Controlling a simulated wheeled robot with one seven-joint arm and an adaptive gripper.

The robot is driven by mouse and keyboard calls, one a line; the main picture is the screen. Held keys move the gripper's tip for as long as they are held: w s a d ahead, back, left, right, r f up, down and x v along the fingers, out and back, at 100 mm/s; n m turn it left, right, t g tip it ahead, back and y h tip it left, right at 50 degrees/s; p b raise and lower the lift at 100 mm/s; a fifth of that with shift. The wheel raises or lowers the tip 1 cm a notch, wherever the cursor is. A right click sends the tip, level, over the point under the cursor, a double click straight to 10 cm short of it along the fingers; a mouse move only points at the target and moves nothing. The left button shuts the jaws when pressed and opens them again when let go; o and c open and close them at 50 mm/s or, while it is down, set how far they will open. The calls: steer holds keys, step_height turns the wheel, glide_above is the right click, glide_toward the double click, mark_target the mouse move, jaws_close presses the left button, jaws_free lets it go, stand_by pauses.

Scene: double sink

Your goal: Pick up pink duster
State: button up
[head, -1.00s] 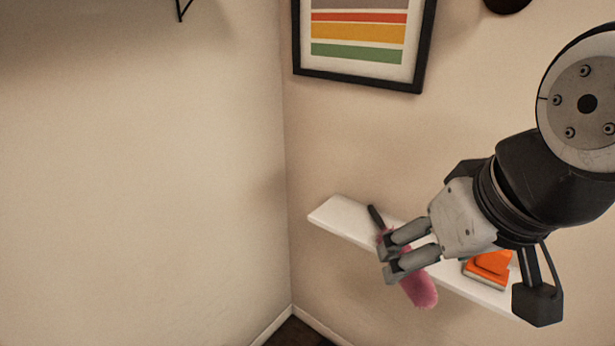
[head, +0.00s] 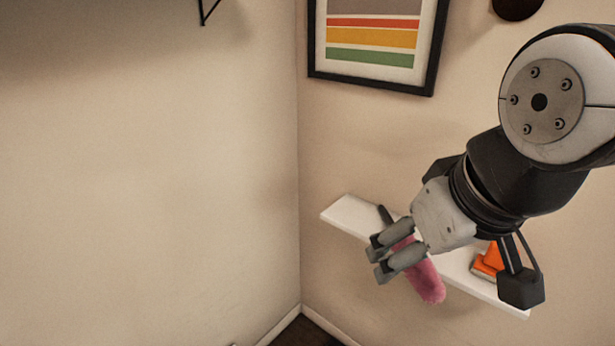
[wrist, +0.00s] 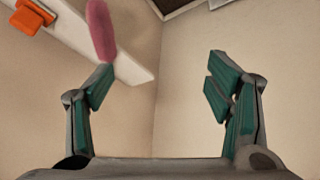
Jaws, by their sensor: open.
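The pink duster (head: 429,280) lies across the white wall shelf, its fluffy pink end hanging over the front edge and its dark handle toward the wall. My gripper (head: 377,259) covers part of it in the head view. In the wrist view my gripper (wrist: 160,85) is open and empty, its two fingers wide apart. The duster (wrist: 101,30) shows there beyond the left fingertip, outside the gap between the fingers. Its handle is out of sight in the wrist view.
The white shelf (head: 348,214) is fixed to the wall near the corner. An orange object (head: 493,257) sits on it to the right, partly behind my arm. A framed striped picture (head: 371,40) hangs above.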

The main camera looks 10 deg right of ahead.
steer(key=n+g+h+b, duration=0.1)
steer(key=n+h+b, duration=0.15)
steer(key=n, duration=3.25)
glide_above(403, 242)
steer(key=s+a+p, duration=0.1)
steer(key=s+a, duration=0.1)
steer(key=s, duration=0.1)
step_height(403, 242, down, 18)
steer(key=shift+h, duration=0.45)
steer(key=b+x, duration=0.1)
steer(key=x, duration=0.3)
steer(key=b+x, duration=0.2)
steer(key=x, duration=0.2)
steer(key=shift+a+f, duration=0.2)
steer(key=shift+w+d+f+b, duration=0.15)
steer(key=shift+d+f+b, duration=0.1)
steer(key=shift+f+b, duration=0.5)
steer(key=shift+w+d+f+b, duration=0.2)
steer(key=shift+f+b, duration=0.4)
steer(key=shift+f, duration=0.35)
steer(key=shift+w+d+f+b, duration=0.1)
steer(key=shift+d+f+b, duration=0.15)
steer(key=shift+f+b, duration=0.5)
steer(key=shift+f, duration=0.1)
steer(key=shift+s, duration=0.1)
